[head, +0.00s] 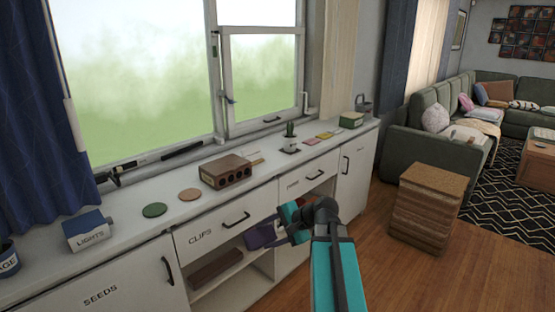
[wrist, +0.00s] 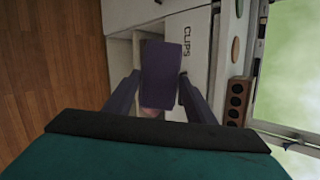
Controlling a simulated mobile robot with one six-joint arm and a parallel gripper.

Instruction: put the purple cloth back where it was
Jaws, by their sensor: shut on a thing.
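The purple cloth (head: 261,233) is held in front of the white cabinet, just below and right of the handle of the drawer marked CLIPS (head: 200,237). My gripper (head: 280,228) is shut on it. In the wrist view the cloth (wrist: 161,68) hangs out between the two dark fingers of my gripper (wrist: 160,85). Behind it is the open shelf space (head: 235,277) under the CLIPS drawer. Part of the cloth is hidden by the gripper in the head view, and I cannot tell whether it touches the cabinet.
A brown block (head: 215,268) lies in the open shelf. The countertop (head: 115,238) holds a LIGHTS box (head: 88,231), green coaster (head: 154,210), tan coaster (head: 190,194), brown holed box (head: 227,171) and cactus (head: 290,137). A wooden stool (head: 428,205) stands right on open floor.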

